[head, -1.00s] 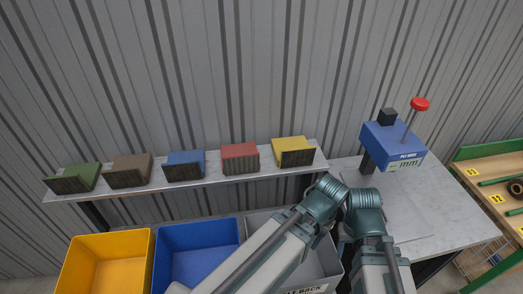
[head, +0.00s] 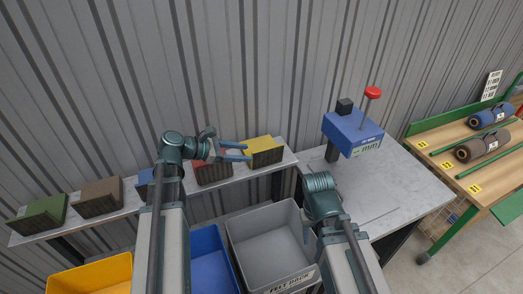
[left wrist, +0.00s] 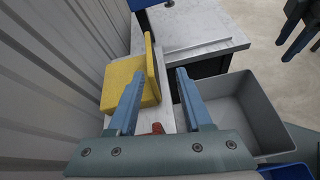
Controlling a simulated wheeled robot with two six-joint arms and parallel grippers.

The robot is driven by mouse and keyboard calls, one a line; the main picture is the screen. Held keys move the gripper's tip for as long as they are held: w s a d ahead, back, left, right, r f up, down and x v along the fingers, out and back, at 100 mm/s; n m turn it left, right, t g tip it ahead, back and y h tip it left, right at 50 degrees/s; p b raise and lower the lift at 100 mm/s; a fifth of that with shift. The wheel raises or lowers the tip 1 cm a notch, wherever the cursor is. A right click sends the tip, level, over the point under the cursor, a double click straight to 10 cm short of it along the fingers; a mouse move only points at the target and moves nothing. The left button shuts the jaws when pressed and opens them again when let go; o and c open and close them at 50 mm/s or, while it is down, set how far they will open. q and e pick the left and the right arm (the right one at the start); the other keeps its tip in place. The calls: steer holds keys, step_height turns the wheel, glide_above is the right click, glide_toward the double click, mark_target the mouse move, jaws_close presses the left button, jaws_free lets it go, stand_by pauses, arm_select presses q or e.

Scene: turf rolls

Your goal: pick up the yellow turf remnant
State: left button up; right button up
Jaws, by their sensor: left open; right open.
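The yellow turf remnant (head: 267,151) sits at the right end of the grey shelf, an L-shaped piece with a dark ribbed front face. My left gripper (head: 250,152) is open and empty, its fingers pointing right at the remnant from its left side. In the left wrist view the remnant (left wrist: 120,82) lies ahead and to the left; its thin upright part shows between the fingers of my left gripper (left wrist: 159,74), and the left finger overlaps its body. Contact cannot be told. My right gripper (left wrist: 292,35) is open, away to the right; in the head view it is mostly hidden.
The red remnant (head: 212,172), a mostly hidden blue one (head: 143,186), a brown one (head: 100,197) and a green one (head: 38,217) share the shelf (head: 130,212). Grey (head: 238,222), blue (head: 205,250) and yellow bins (head: 90,278) stand below. A blue press (head: 352,132) stands on the right table.

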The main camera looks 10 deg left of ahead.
mark_target(267, 149)
arm_select(q)
steer(key=shift+n+t, duration=0.4)
steer(key=shift+n, duration=0.3)
steer(key=b+x, duration=0.1)
steer(key=x, duration=0.3)
steer(key=b+x, duration=0.2)
steer(key=x, duration=0.2)
steer(key=w+b+x, duration=0.1)
steer(key=b+x, duration=0.1)
steer(key=x, duration=0.2)
steer(key=shift+w+r, duration=0.25)
steer(key=shift+r, duration=0.15)
jaws_close()
stand_by(0.7)
